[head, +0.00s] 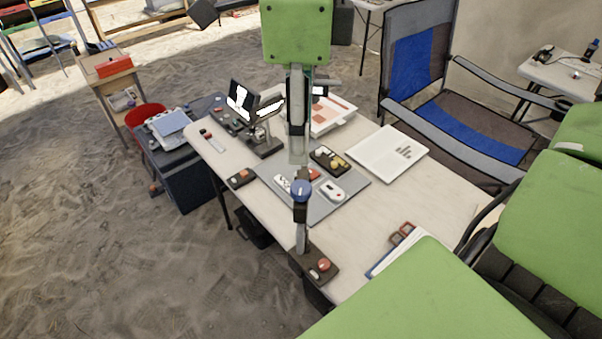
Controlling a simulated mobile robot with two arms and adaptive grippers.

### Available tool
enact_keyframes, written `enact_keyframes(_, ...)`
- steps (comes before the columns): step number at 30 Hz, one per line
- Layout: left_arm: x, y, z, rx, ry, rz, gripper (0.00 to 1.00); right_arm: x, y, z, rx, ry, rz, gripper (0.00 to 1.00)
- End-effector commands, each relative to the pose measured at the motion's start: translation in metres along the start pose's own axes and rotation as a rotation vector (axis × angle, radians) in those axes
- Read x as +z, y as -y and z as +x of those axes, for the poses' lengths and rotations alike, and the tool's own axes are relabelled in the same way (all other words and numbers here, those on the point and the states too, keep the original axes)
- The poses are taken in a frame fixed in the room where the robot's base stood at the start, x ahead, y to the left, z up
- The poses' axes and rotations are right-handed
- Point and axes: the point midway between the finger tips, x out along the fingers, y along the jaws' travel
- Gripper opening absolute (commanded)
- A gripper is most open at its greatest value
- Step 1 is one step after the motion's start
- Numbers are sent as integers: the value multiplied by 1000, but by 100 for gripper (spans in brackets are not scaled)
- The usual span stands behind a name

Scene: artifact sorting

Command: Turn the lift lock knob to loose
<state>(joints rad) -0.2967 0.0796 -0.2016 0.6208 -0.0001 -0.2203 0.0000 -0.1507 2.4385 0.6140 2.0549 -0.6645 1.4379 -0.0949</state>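A blue round knob (301,190) shows on a slim grey upright post (301,236) at the table's near edge. I take it to be the lift lock knob; its setting is too small to read. The post stands on a dark base (313,264) with a red button. My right gripper (298,155) appears to hang below a green arm block, in line with the post and just above the knob. Its fingers are seen narrowly and blend with the grey parts, so touch and opening cannot be told. My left gripper is not in view.
A blue-grey folding chair (470,125) stands behind on the right. My green arm parts cover the lower right.

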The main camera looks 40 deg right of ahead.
Motion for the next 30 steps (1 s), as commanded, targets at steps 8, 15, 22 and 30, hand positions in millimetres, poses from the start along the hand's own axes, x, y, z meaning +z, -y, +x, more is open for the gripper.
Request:
enact_keyframes(8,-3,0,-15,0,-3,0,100,-1,-1,58,6,-4,0,40)
enact_keyframes(15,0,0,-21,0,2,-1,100,0,-1,90,4,0,1,40)
enact_keyframes(22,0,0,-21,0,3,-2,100,0,-1,98,3,2,1,40)
enact_keyframes(30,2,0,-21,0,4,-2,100,0,-1,98,3,2,1,14)
